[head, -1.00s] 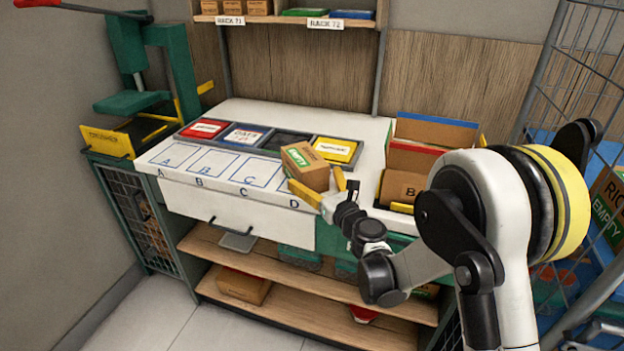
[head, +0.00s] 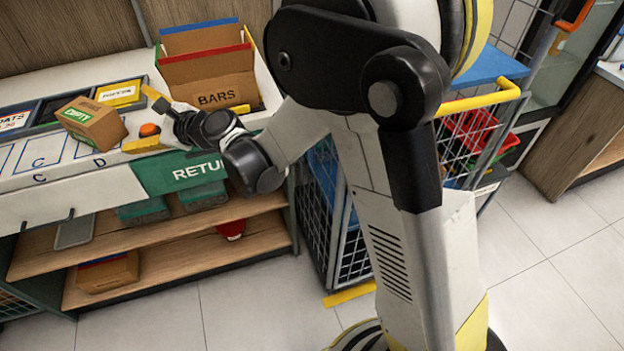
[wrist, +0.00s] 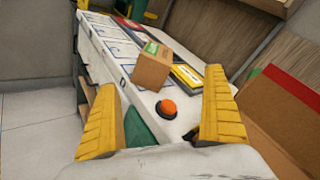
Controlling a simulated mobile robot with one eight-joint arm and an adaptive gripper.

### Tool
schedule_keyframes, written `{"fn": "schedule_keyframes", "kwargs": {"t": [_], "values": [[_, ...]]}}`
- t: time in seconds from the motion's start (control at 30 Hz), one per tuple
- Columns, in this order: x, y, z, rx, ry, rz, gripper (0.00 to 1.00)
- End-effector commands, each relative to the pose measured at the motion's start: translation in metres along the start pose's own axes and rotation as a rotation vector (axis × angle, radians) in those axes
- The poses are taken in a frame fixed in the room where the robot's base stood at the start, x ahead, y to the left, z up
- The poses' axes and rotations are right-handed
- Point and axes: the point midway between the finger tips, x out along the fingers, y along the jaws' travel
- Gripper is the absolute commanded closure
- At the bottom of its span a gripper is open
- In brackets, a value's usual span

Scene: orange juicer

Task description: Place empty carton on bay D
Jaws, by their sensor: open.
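The carton (head: 92,124), brown with a green-and-white label, rests on the white worktop at bay D (head: 98,162), covering most of the bay's marked square. It also shows in the wrist view (wrist: 152,68), beyond the fingertips. My gripper (head: 136,118) is open and empty, with its yellow fingers spread to the right of the carton. In the wrist view, my gripper (wrist: 162,98) has clear space between its fingers and the carton. Whether the carton lies fully within the bay's lines is hard to tell.
An orange button (wrist: 166,106) is on the worktop between my fingers and the carton. An open box marked BARS (head: 210,85) stands to the right. Label trays (head: 118,92) lie behind the carton. Bay C (head: 40,155) is empty. A wire cart (head: 475,140) stands further right.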

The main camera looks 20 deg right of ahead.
Motion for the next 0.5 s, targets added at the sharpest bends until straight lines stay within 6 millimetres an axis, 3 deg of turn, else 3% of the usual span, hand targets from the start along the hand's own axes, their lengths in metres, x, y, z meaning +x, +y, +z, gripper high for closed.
{"fn": "schedule_keyframes", "kwargs": {"t": [0.1,0.23,0.5], "values": [[-0.057,-0.012,0.012,-0.357,0.094,0.076,0.01],[-0.124,-0.012,0.009,-0.746,0.199,0.2,0.01],[-0.285,0.014,-0.031,-1.458,0.388,0.605,0.01]]}}
